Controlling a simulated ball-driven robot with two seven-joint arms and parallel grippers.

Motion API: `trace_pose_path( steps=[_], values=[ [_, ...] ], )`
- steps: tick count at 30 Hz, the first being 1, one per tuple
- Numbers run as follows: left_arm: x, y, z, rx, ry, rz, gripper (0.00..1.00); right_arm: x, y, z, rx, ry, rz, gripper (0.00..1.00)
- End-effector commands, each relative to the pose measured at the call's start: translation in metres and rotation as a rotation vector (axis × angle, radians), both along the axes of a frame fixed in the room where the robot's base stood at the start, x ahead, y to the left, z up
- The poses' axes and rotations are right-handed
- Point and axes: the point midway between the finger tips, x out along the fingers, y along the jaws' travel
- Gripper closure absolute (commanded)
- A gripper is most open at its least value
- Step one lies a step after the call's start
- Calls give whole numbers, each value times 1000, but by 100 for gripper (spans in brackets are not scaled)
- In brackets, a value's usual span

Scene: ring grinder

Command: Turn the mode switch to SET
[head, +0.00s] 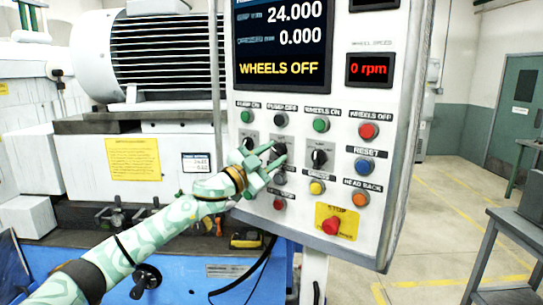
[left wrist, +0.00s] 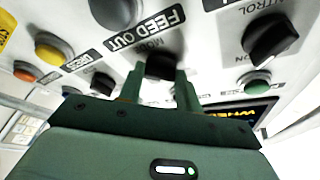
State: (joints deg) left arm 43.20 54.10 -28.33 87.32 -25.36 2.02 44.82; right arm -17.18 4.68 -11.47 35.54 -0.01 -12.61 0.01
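The mode switch is a black knob on the white control panel (head: 345,205); in the head view it (head: 279,148) is partly covered by my left gripper (head: 275,155). In the left wrist view the knob (left wrist: 160,66) shows between the tips of my left gripper (left wrist: 160,82), under a partly hidden label starting "MOD". The two fingers are parted, one on each side of the knob. I see a slim gap at most, and contact is not clear. The knob's pointer direction and its position marks are hidden. My right gripper is not in view.
Other knobs sit close by, including a black one (head: 319,157) to the right. Buttons surround them, with a red stop button (head: 331,226) below. The screen (head: 284,40) reads "WHEELS OFF", and a small display (head: 369,69) reads 0 rpm. Grinder machinery stands at the left.

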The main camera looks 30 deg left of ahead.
Motion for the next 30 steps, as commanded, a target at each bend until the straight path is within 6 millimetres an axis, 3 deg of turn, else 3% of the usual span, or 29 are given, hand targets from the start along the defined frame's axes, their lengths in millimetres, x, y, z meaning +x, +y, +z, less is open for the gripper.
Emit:
trace_pose_path(
  steps=[8, 14, 30],
  values=[
    [0, 0, 1, 16, 1, -2, 88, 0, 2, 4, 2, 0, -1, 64],
    [0, 1, 4, 95, -1, -1, 88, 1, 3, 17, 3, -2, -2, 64],
    [0, 3, 10, 550, -11, -2, 88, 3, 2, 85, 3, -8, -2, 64]
  ],
)
